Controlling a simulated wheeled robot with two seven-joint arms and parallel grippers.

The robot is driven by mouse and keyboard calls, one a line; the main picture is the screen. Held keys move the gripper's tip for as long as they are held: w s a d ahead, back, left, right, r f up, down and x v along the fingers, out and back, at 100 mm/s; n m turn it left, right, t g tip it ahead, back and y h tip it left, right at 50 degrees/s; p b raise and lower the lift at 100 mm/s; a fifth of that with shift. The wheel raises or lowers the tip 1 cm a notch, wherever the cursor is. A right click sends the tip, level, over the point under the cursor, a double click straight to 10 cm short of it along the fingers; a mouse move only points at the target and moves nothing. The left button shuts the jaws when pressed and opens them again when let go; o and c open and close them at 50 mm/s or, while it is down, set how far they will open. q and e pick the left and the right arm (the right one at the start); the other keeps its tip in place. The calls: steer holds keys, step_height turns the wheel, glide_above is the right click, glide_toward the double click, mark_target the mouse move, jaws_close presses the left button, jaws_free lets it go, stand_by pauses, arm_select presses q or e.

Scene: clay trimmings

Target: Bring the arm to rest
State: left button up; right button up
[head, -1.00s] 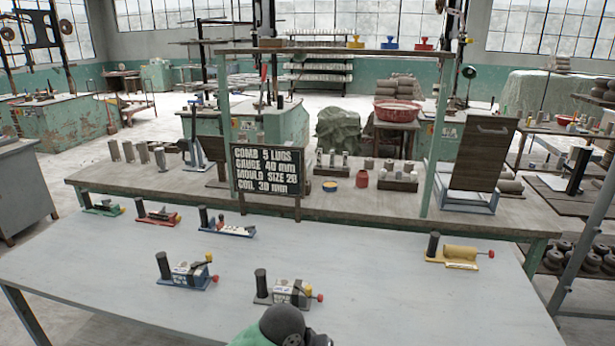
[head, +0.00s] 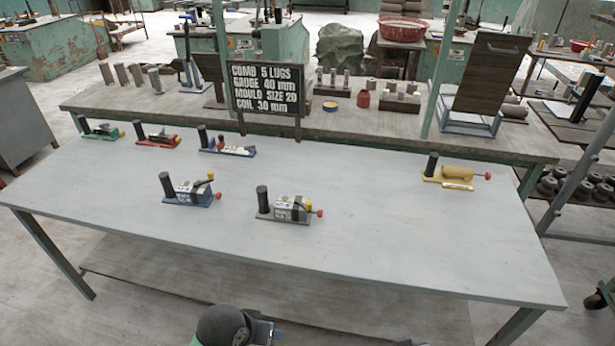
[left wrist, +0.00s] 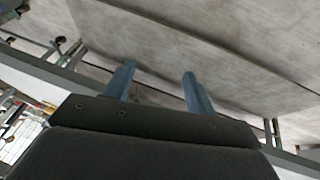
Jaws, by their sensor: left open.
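My left gripper (left wrist: 160,88) shows in the left wrist view. Its two blue-grey fingers stand apart with nothing between them. A broad pale grey surface lies beyond them; I cannot tell if it is floor or shelf. In the head view a dark rounded part of my arm shows at the bottom edge, in front of the grey-white table (head: 370,240) and clear of its top. The fingers cannot be made out there. My right gripper is not in view.
On the table stand a blue-based device (head: 188,190), a grey one (head: 288,207), a yellow one (head: 456,178), and green, red and blue ones at the back left. A black sign (head: 266,88) stands behind. The table's front middle is bare. A lower shelf (head: 250,300) runs underneath.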

arm_select(q)
steer(key=s+a+f+y, duration=0.3)
steer(key=s+a, duration=0.7)
steer(key=a, duration=0.1)
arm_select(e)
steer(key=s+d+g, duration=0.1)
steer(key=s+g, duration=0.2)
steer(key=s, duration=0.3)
arm_select(q)
steer(key=s+d+f+g, duration=0.1)
steer(key=d+f, duration=0.1)
steer(key=f, duration=1.3)
steer(key=s+d+f+g, duration=0.1)
steer(key=s+d+f, duration=0.1)
steer(key=f, duration=1.3)
steer(key=shift+d+f+g+h, duration=0.25)
steer(key=shift+d+g+h, duration=0.05)
steer(key=shift+d, duration=0.2)
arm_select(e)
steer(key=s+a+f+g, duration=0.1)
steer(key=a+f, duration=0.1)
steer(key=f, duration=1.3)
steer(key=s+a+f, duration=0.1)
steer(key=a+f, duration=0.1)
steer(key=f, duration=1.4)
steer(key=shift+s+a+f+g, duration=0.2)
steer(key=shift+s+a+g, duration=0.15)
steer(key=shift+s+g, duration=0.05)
arm_select(q)
steer(key=shift+s, duration=0.1)
